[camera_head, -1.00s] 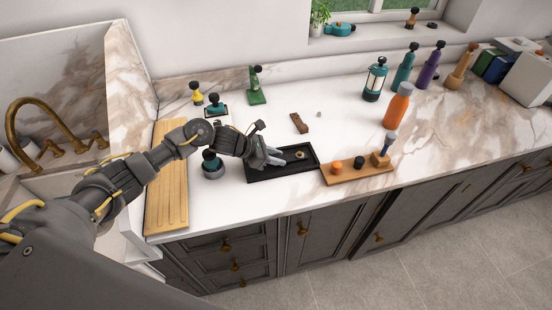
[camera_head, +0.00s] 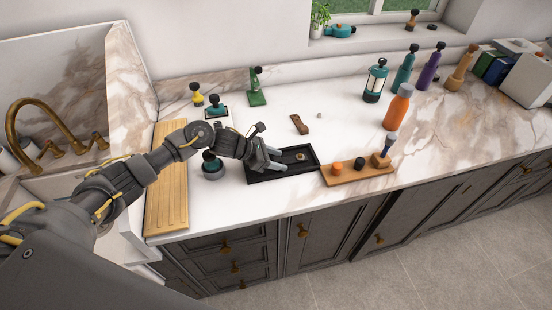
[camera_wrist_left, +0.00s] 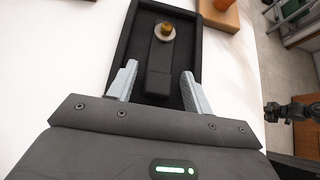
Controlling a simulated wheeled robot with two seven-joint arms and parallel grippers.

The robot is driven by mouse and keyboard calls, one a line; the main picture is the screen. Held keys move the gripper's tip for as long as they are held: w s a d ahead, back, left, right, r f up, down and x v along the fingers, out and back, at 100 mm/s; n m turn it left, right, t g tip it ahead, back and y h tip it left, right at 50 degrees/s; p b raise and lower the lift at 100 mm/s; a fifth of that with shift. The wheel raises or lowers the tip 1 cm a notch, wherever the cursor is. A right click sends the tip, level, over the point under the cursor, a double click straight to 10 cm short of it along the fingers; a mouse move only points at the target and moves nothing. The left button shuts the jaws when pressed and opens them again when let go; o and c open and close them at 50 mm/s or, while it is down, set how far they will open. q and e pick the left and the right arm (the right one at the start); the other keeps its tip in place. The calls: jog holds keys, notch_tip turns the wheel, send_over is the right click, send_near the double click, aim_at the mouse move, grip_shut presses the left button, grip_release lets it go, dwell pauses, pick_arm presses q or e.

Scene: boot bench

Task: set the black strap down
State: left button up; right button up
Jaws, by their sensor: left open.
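The black strap (camera_wrist_left: 158,72) lies flat in the black tray (camera_wrist_left: 121,52) in the left wrist view. A pale ring with a brass-coloured stud (camera_wrist_left: 165,31) sits at its far end; the ring end also shows in the head view (camera_head: 300,156). The tray (camera_head: 312,172) rests on the counter. My left gripper (camera_wrist_left: 159,78) is open, with one finger on each side of the strap and a gap to it. In the head view my left gripper (camera_head: 274,160) is over the left part of the tray and hides part of the strap. My right gripper is not in view.
A wooden block with knobs and a brush (camera_head: 350,177) stands right against the tray. A brown strap piece (camera_head: 299,124) lies behind the tray. An orange bottle (camera_head: 398,107) stands further right.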

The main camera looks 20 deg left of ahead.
pick_arm(q)
jog(key=shift+s+a+r, duration=0.1)
jog(key=shift+a+r, duration=0.1)
jog(key=shift+r, duration=0.15)
jog(key=p+v, duration=0.3)
jog(key=v, duration=0.6)
jog(key=shift+s+a+r, duration=0.2)
jog(key=shift+a, duration=0.1)
jog(key=shift+v, duration=0.8)
